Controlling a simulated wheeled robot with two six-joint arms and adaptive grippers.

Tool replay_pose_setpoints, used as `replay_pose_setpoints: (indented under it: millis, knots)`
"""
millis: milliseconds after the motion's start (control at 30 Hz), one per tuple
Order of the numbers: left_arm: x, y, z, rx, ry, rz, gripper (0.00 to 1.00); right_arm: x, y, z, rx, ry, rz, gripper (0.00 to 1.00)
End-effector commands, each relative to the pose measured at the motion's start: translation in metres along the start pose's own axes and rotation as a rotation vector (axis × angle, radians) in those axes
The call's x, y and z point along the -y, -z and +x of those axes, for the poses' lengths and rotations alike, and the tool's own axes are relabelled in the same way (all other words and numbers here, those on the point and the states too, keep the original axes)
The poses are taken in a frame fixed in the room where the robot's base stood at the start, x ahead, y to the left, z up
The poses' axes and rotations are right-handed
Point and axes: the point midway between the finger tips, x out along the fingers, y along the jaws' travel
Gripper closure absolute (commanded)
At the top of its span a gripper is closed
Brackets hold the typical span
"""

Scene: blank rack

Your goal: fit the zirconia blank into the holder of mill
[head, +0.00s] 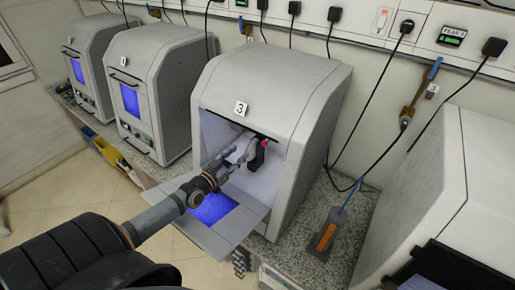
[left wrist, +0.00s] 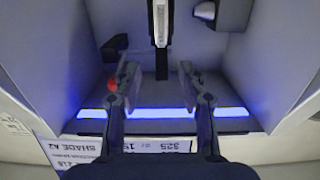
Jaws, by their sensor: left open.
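Mill 3 (head: 305,100) has its front door (head: 240,222) folded down, and its chamber is open. My left gripper (head: 235,152) reaches into the chamber from the left. In the left wrist view its two fingers (left wrist: 150,80) are apart with nothing between them. A dark part with a red knob (head: 257,155) stands inside, beside the fingers; the red knob (left wrist: 112,86) also shows near the left finger. Ahead, a narrow pale upright piece with a dark edge (left wrist: 160,22) is centred between the fingers; I cannot tell whether it is the zirconia blank or part of the holder.
A lit blue strip (left wrist: 165,113) crosses the chamber's front. Printed labels (left wrist: 80,150) lie below it. Two closed mills (head: 150,90) stand to the left.

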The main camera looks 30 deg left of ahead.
Motion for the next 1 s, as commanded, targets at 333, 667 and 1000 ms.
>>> replay_pose_setpoints:
  millis: [333, 667, 1000]
  knots:
    - [0.000, 0.000, 0.013, -0.001, 0.002, -0.003, 0.58, 0.005, -0.018, -0.001, 0.028, 0.006, 0.001, 0.68]
    - [0.007, -0.013, 0.049, -0.007, 0.002, -0.001, 0.58, 0.000, 0.005, 0.035, -0.014, -0.004, -0.001, 0.68]
    - [0.007, -0.003, 0.065, -0.001, 0.002, -0.003, 0.58, 0.007, -0.019, 0.047, 0.021, 0.004, 0.000, 0.68]
